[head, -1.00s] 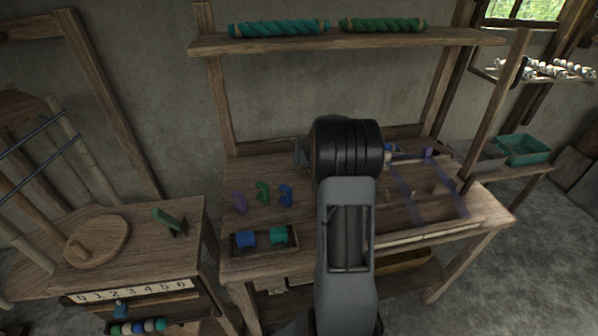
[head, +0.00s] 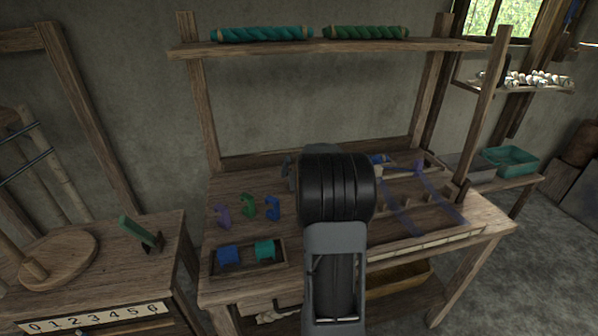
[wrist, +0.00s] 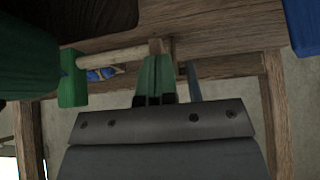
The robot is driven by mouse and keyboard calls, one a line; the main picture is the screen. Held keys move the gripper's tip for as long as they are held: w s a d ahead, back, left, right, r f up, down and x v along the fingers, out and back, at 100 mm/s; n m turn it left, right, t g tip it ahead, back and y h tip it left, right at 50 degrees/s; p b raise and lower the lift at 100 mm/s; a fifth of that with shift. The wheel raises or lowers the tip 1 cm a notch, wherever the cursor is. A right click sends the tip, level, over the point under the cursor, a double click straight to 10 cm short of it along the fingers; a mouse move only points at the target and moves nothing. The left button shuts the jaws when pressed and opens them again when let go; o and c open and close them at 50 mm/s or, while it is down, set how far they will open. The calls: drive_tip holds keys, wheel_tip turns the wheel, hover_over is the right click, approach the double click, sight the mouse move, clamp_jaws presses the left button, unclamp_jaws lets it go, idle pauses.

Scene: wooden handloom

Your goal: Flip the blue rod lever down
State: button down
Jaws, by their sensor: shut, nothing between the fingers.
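In the wrist view, my gripper (wrist: 155,80) is shut and empty, its narrow fingertips together in front of a wooden frame. A slim blue-grey rod (wrist: 193,82) stands just right of the fingers, partly hidden behind the gripper body; I cannot tell whether it is the blue rod lever or whether the fingers touch it. In the head view, my arm covers the gripper and the middle of the workbench (head: 240,187). A small blue piece (head: 378,160) shows beside the arm at the back of the bench; its shape is unclear.
Purple (head: 223,214), green (head: 247,206) and blue hooks (head: 272,208) stand left of my arm, behind a tray (head: 246,270) with spools. A green lever (head: 138,231) is on the left table. The wrist view shows a green-ended wooden peg (wrist: 72,78) and a blue block (wrist: 303,25).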

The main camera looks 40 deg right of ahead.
drive_tip(key=p+v, duration=0.2)
drive_tip(key=v, duration=1.1)
drive_tip(key=shift+r, duration=0.15)
drive_tip(key=shift+w, duration=0.1)
